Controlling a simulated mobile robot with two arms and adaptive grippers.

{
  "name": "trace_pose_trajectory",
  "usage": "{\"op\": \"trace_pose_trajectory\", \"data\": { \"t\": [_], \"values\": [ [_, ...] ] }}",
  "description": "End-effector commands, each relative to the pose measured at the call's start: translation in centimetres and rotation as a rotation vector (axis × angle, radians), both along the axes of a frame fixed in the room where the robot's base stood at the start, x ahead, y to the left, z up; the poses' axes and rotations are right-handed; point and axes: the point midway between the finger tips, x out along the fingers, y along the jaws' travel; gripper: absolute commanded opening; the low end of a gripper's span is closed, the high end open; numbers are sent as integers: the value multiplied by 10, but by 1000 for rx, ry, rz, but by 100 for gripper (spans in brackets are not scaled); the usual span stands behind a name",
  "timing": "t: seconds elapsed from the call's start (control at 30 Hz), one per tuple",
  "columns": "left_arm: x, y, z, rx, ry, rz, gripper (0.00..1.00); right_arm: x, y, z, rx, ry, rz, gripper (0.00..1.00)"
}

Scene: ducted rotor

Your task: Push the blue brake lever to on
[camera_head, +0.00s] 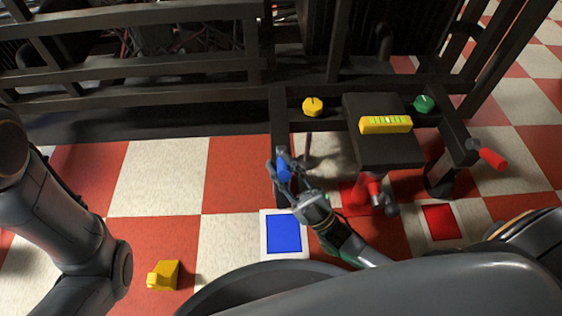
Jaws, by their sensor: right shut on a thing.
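The blue brake lever (284,166) is at the left post of the dark frame, a little above the blue square on the floor in the picture. My right gripper (281,172) is at the lever, with its fingers around the blue part, shut on it. The fingers hide part of the lever, and I cannot tell its exact angle or any on mark. My left arm shows at the left edge, but its gripper is out of view.
A dark panel block carries a yellow level-like bar (386,124). A yellow knob (313,106) and a green knob (424,104) flank it. A red handle (488,155) juts out right. A yellow block (164,275) lies on the checkered floor near a blue square (284,234).

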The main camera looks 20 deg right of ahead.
Motion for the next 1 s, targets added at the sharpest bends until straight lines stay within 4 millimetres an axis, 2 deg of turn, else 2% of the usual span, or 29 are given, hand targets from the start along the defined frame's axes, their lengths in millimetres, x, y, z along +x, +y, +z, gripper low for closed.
{"op": "trace_pose_trajectory", "data": {
  "t": [0.03, 0.2, 0.67, 0.7, 0.8, 1.0],
  "values": [
    [0, 0, -6, 0, 0, 0, 40, -2, 1, -6, -7, -12, 2, 0],
    [0, 0, -10, 1, -1, 0, 40, -3, 1, -7, -18, -46, 0, 0],
    [0, 0, -10, 1, -1, -1, 40, -4, 2, -8, -24, -55, 1, 0],
    [0, 0, -10, 1, -1, -1, 40, -4, 2, -8, -24, -55, 1, 30],
    [0, 0, -10, 1, -1, -1, 40, -4, 2, -7, -23, -55, 1, 48],
    [0, 0, -10, 1, -1, 0, 40, -3, 1, -6, -21, -57, 0, 48]
  ]
}}
